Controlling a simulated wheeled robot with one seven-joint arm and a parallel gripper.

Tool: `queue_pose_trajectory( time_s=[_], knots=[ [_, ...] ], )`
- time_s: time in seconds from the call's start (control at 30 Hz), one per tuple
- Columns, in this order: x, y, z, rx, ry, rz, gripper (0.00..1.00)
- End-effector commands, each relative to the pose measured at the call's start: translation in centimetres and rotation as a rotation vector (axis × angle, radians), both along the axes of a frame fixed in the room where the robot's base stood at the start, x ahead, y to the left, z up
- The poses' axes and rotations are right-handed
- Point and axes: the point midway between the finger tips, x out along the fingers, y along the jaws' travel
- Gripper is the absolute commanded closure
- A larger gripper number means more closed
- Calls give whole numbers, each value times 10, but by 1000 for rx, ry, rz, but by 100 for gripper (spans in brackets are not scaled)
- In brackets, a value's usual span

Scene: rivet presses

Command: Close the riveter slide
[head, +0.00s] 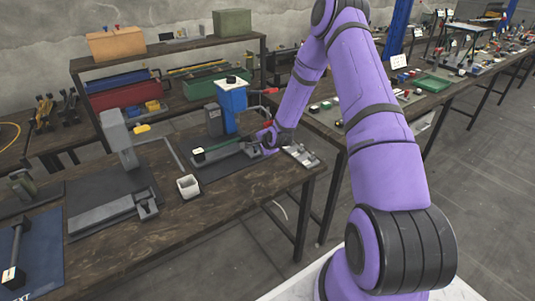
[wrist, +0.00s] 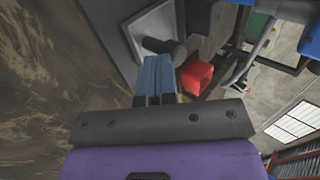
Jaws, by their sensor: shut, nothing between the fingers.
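The blue riveter (head: 232,105) stands on a dark mat on the workbench, with a red lever handle (head: 270,91) at its right. Its grey slide (head: 222,150) runs along the bench below the blue head. My gripper (head: 264,138) is at the right end of the slide, partly hidden by my arm. In the wrist view my gripper's fingers (wrist: 155,80) are together and empty, close to a dark rounded knob (wrist: 168,47) by a grey plate (wrist: 145,28). I cannot tell whether they touch.
A grey press (head: 118,140) stands to the left. A small tray with parts (head: 300,155) lies to the right, near the bench edge. A shelf with boxes is behind. A red part (wrist: 196,77) is beside the fingers.

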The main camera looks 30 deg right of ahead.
Motion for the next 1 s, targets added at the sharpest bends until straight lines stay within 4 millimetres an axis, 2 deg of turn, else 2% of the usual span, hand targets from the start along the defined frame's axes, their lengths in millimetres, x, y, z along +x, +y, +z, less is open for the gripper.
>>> queue_pose_trajectory(
  time_s=[0.03,0.2,0.4,1.0],
  knots=[
    [11,0,0,-1,-2,1,100],
    [40,2,0,-1,-2,1,100],
    [60,2,0,0,-1,1,100],
    [69,3,2,-1,-8,1,100]
  ],
)
